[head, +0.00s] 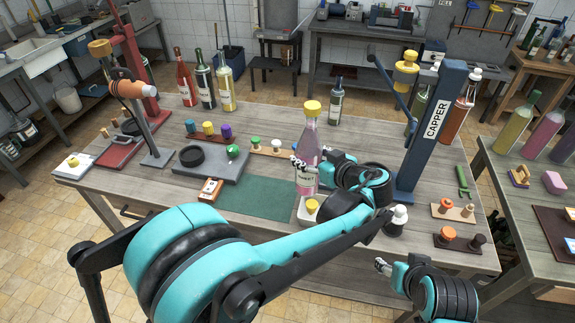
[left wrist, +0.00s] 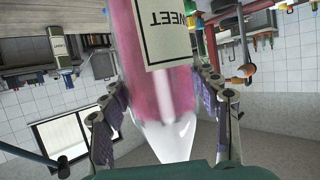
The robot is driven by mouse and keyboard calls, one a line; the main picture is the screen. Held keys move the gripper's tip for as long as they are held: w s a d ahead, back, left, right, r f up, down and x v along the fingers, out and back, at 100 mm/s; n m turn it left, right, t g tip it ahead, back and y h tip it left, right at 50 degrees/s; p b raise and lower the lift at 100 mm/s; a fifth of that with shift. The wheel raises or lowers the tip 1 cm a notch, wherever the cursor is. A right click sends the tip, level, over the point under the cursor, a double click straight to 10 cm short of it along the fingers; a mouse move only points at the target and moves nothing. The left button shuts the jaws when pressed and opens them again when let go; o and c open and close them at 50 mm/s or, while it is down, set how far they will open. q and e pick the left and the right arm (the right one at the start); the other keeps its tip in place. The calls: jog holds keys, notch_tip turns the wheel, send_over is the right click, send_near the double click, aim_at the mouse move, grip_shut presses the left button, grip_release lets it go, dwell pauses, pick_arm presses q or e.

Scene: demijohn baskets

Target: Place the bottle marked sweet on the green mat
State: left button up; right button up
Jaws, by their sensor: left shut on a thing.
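The bottle (head: 307,155) is pink with a yellow cap and a white label. In the left wrist view the label of the bottle (left wrist: 165,80) reads "WEET", its first letter cut off. My left gripper (head: 306,164) is shut on the bottle's upper part, one finger on each side of it. The bottle is close to upright. Whether its base touches anything below I cannot tell. The green mat (head: 250,200) lies bare on the table, just left of the bottle. My right gripper (head: 384,266) is at the lower right, in front of the table edge, its jaw opening unclear.
A white block with a yellow knob (head: 310,207) is close to the bottle's base. A grey platform (head: 208,168) is behind and left of the mat. The blue capper post (head: 428,130) stands to the right. Several bottles (head: 204,80) stand at the back left.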

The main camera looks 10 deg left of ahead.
pick_arm(q)
jog(key=w+a+f+b, duration=0.1)
jog(key=a+f+b, duration=0.4)
jog(key=a+f, duration=0.5)
jog(key=shift+a+f, duration=0.25)
jog(key=shift+a, duration=0.25)
jog(key=shift+f, duration=0.15)
jog(key=o, duration=1.8)
jog(key=shift+c, duration=0.2)
jog(key=shift+o, duration=0.6)
